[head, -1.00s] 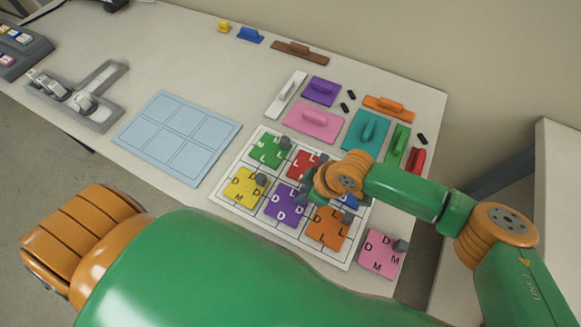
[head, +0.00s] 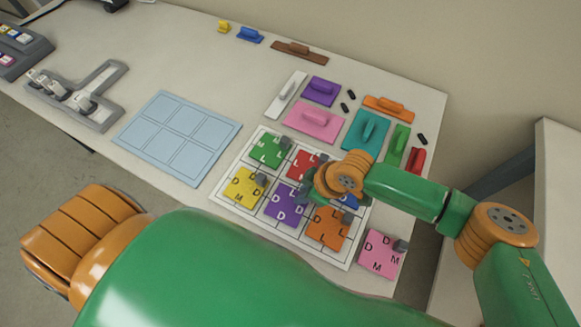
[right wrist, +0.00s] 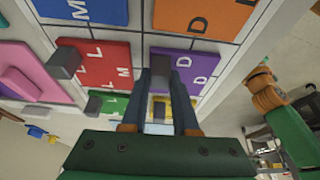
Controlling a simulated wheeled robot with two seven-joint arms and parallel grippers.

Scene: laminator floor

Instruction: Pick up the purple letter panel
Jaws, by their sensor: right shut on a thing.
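The purple letter panel (head: 284,202), marked with D letters, lies in the front middle cell of the white grid board (head: 310,257). In the right wrist view the purple panel (right wrist: 204,72) shows just beyond the fingers, with its grey knob at the fingertips. My right gripper (right wrist: 167,75) is shut on the panel's knob. In the head view my right gripper (head: 308,190) is mostly hidden under its wrist, and it covers the knob. The panel looks level in its cell; I cannot tell any lift. My left gripper is out of view.
Close around are the yellow panel (head: 244,188), red panel (head: 302,163), green panel (head: 266,151), orange panel (head: 325,230) and partly hidden blue panel (head: 350,199). A pink panel (head: 380,255) lies off the board. The light blue six-cell mat (head: 178,137) is empty.

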